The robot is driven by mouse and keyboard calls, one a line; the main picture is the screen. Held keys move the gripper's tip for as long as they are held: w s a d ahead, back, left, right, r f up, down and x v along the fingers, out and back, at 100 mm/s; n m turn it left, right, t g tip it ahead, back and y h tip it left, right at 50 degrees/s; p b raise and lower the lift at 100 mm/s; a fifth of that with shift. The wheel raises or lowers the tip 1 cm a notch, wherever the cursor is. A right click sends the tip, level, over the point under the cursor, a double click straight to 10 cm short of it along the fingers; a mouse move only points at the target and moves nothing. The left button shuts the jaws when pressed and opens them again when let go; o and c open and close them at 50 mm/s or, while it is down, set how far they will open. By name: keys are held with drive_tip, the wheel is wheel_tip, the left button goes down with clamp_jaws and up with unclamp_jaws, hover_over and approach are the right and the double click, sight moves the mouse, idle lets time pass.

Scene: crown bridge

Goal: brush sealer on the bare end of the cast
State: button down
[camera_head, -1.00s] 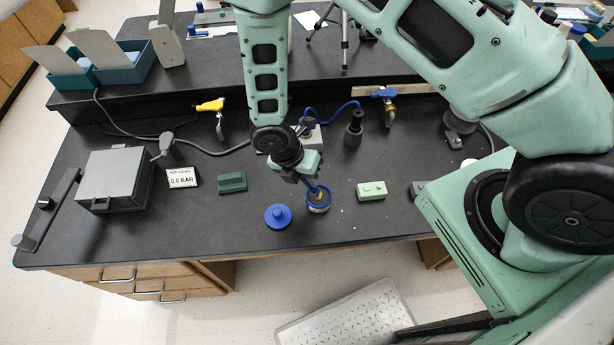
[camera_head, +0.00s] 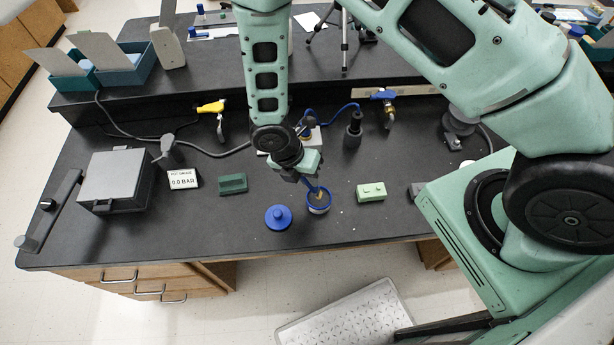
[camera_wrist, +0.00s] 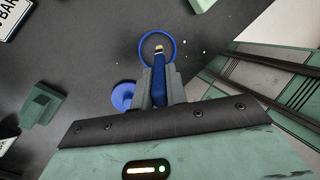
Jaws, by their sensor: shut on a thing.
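My gripper (camera_wrist: 160,88) is shut on a blue-handled brush (camera_wrist: 159,75) and points down at the bench; it also shows in the head view (camera_head: 307,177). The brush's pale tip is at the mouth of a round open blue jar (camera_head: 318,203), whose blue rim (camera_wrist: 144,38) rings the tip in the wrist view. I cannot tell how deep the tip is. A light green block with small bumps on top (camera_head: 371,192), which looks like the cast, lies right of the jar. Only its edge shows in the wrist view (camera_wrist: 202,4).
A blue knobbed lid (camera_head: 278,217) lies left of the jar. A dark green notched block (camera_head: 233,184), a gauge card reading 0.0 BAR (camera_head: 183,180) and a grey box (camera_head: 115,182) stand farther left. Gas taps and a blue hose are behind. Small pale specks lie between jar and cast.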

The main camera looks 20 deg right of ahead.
drive_tip(key=shift+r+p, duration=2)
drive_tip(key=shift+r, duration=0.9)
